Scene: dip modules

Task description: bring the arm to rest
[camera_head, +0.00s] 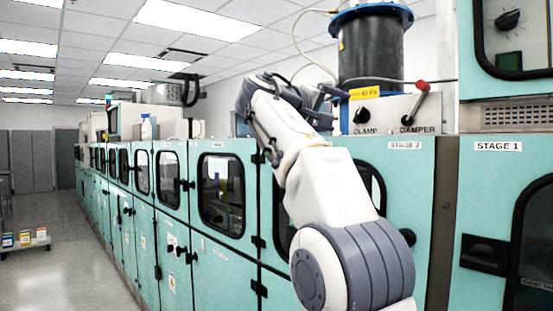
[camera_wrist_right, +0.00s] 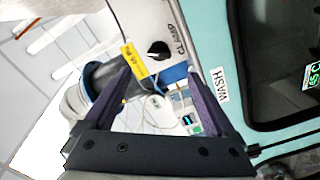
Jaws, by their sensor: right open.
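My right arm (camera_head: 330,195) is raised in front of the teal cabinets, reaching up and away from the lower middle of the head view. My right gripper (camera_head: 322,98) is at its far end, near a black cylinder (camera_head: 374,50) with blue flanges. In the right wrist view the gripper's two dark purple fingers (camera_wrist_right: 160,85) stand apart with nothing held between them. Past them show a yellow tag (camera_wrist_right: 133,60) and a black CLAMP knob (camera_wrist_right: 158,50). I cannot tell the exact distance to these. My left gripper is not in view.
A row of teal cabinets (camera_head: 235,257) with dark windows runs back along the aisle. A control box (camera_head: 395,110) carries the CLAMP knob and a red-tipped DAMPER lever (camera_head: 416,98). A low cart (camera_head: 25,242) with small boxes stands left. The aisle floor (camera_head: 75,270) is clear.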

